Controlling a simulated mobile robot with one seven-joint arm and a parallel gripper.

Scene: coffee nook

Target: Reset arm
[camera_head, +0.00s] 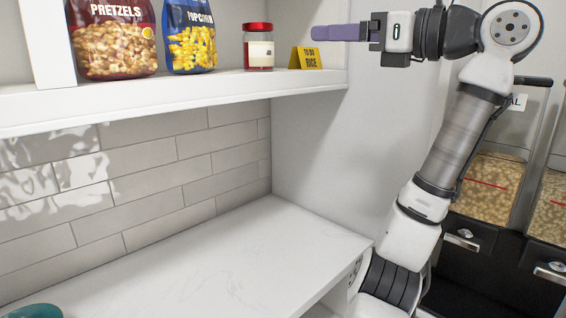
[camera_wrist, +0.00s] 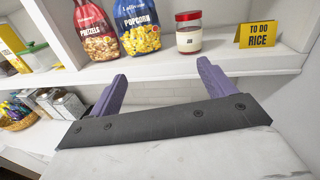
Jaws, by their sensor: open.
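My gripper (camera_head: 340,33) is raised at the level of the upper shelf, at the right end of that shelf in the head view. Its purple fingers point left. In the wrist view my gripper (camera_wrist: 158,92) has its two purple fingers wide apart with nothing between them. It is open and empty. In the head view my arm reaches up from the lower right, bends at the top and holds the gripper level. The fingers appear apart from the jar and the sign on the shelf.
On the white shelf (camera_head: 180,98) stand a pretzels bag (camera_head: 113,45), a popcorn bag (camera_head: 190,45), a red-lidded jar (camera_head: 258,50) and a yellow sign (camera_head: 305,58). The counter (camera_head: 230,255) below is mostly clear. Cereal dispensers (camera_head: 488,185) stand at the right. A basket (camera_wrist: 18,122) shows in the wrist view.

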